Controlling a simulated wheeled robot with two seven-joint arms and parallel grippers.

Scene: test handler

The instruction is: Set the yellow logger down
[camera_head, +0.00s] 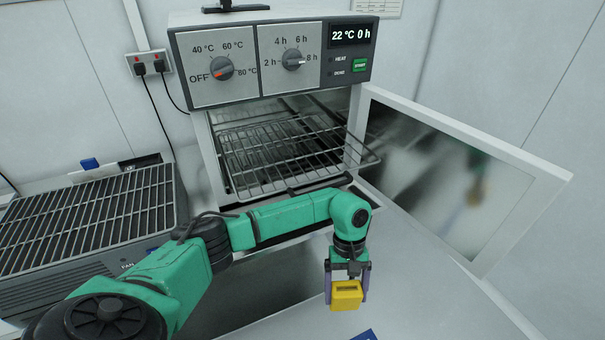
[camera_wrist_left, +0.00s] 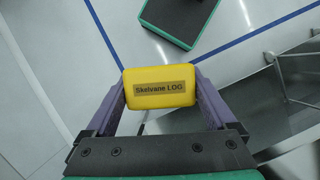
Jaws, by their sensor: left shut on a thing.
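The yellow logger (camera_head: 346,297) is a small yellow block with a dark label. My left gripper (camera_head: 347,288) is shut on it, with one purple finger on each side. In the left wrist view the logger (camera_wrist_left: 160,87) lies between the fingers, and its label reads "Skelvane LOG". In the head view it hangs in front of the open oven, low in the picture. The gap between the logger and whatever is below it is hard to judge. My right gripper does not show.
The oven (camera_head: 275,60) has its door (camera_head: 450,180) open to the right and a wire rack (camera_head: 275,150) pulled partly out. A ribbed grille unit (camera_head: 95,220) stands at left. A dark-topped green block (camera_wrist_left: 180,18) lies beyond the logger in the wrist view, near blue lines.

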